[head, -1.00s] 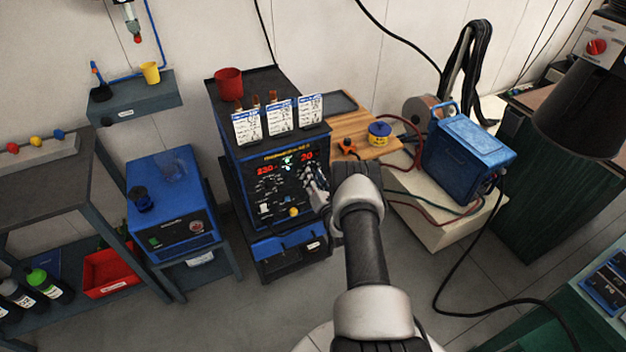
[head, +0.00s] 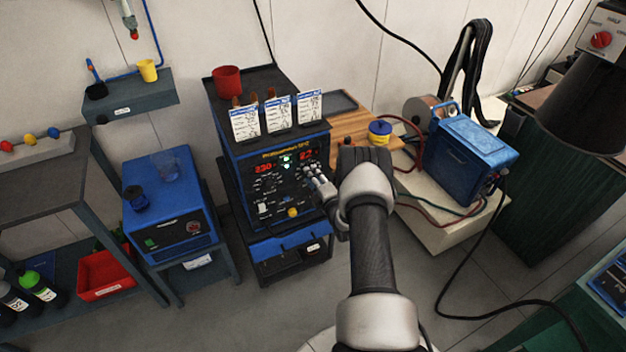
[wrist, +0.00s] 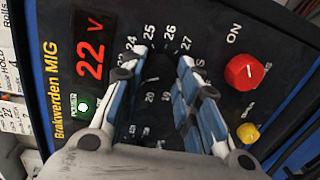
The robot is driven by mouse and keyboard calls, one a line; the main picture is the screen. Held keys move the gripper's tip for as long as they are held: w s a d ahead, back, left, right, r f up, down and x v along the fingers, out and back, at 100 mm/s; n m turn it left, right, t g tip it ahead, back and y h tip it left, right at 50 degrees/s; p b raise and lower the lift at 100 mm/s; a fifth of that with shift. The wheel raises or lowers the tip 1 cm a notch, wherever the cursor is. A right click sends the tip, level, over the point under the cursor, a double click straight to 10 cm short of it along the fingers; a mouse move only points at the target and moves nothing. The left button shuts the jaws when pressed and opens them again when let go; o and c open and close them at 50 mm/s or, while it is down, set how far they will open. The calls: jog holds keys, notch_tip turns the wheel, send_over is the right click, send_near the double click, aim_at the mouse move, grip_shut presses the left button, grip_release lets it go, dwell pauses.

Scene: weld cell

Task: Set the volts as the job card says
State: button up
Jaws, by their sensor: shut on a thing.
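The blue and black welder (head: 285,150) stands in the middle of the head view, its front panel facing me. In the wrist view its red display (wrist: 90,45) reads 22 V. My gripper (wrist: 160,85) is shut on the dark volts knob (wrist: 158,72), which is largely hidden between the blue-padded fingers. Scale numbers up to 27 ring the knob. In the head view my gripper (head: 320,183) is at the right of the panel. Three white cards (head: 277,116) stand at the welder's top front edge; their print is too small to read there.
A red ON knob (wrist: 245,71), a yellow knob (wrist: 248,133) and a green-lit power button (wrist: 84,104) sit near my fingers. A red cup (head: 227,81) stands on the welder. A wooden board (head: 375,145) and a blue case (head: 470,155) are to the right.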

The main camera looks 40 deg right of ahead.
jog(key=shift+d+f+m+t+y+b, duration=0.1)
jog(key=shift+m+t+y+b, duration=0.3)
jog(key=shift+m, duration=3.35)
jog(key=shift+m+y+b, duration=0.1)
jog(key=shift+m+y, duration=0.6)
jog(key=shift+m, duration=3.05)
jog(key=o, duration=1.1)
jog(key=s, duration=0.4)
jog(key=s+a, duration=0.1)
jog(key=s, duration=0.7)
jog(key=shift+a+r, duration=0.3)
jog(key=shift+a, duration=0.05)
